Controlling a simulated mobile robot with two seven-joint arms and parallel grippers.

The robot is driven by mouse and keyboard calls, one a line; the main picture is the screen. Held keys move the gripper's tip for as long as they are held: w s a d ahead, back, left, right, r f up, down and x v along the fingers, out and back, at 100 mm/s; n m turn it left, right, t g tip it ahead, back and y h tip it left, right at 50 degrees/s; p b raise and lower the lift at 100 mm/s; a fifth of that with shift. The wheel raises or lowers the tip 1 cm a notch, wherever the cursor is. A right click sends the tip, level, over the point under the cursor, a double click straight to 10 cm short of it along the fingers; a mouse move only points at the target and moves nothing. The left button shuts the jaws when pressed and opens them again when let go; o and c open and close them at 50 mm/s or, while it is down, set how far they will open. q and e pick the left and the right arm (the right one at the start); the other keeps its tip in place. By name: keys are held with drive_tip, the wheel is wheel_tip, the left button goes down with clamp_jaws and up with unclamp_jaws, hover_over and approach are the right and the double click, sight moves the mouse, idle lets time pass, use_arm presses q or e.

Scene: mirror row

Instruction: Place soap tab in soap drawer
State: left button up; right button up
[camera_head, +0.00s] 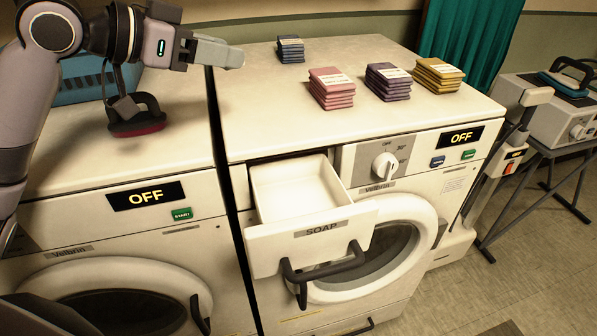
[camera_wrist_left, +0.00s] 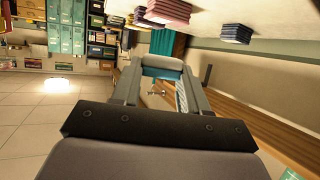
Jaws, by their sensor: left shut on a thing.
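The soap drawer (camera_head: 300,200) is pulled open from the right-hand washer in the head view. It has a white tray, a front marked SOAP and a dark handle; its visible inside is empty. My left gripper (camera_head: 222,53) is above the washer tops, up and left of the drawer, pointing right. It is shut on a small pale grey block, seemingly the soap tab, which shows between the fingertips in the left wrist view (camera_wrist_left: 162,62). The fingers partly hide it in the head view. My right gripper is not in view.
Folded cloth stacks in blue (camera_head: 291,48), pink (camera_head: 331,90), purple (camera_head: 388,82) and yellow (camera_head: 438,75) stand on the right washer (camera_head: 270,115). A dark red iron (camera_head: 137,118) and a blue basket (camera_head: 85,80) are on the left washer. Space above the drawer is clear.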

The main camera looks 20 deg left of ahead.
use_arm(q)
drive_tip(key=s+d+f+m+g+h+b, duration=0.2)
drive_tip(key=s+d+m+g+h, duration=0.15)
drive_tip(key=d, duration=0.85)
drive_tip(key=shift+m, duration=0.35)
drive_tip(key=f+b, duration=0.1)
drive_tip(key=f, duration=0.8)
drive_tip(key=f+b, duration=0.1)
drive_tip(key=f, duration=0.9)
drive_tip(key=shift+w+a+f, duration=0.1)
drive_tip(key=shift+w+f, duration=0.05)
drive_tip(key=shift+w, duration=0.05)
drive_tip(key=shift+f+b, duration=0.4)
drive_tip(key=shift+f, duration=0.25)
drive_tip(key=o, duration=1)
drive_tip(key=shift+s+f, duration=0.1)
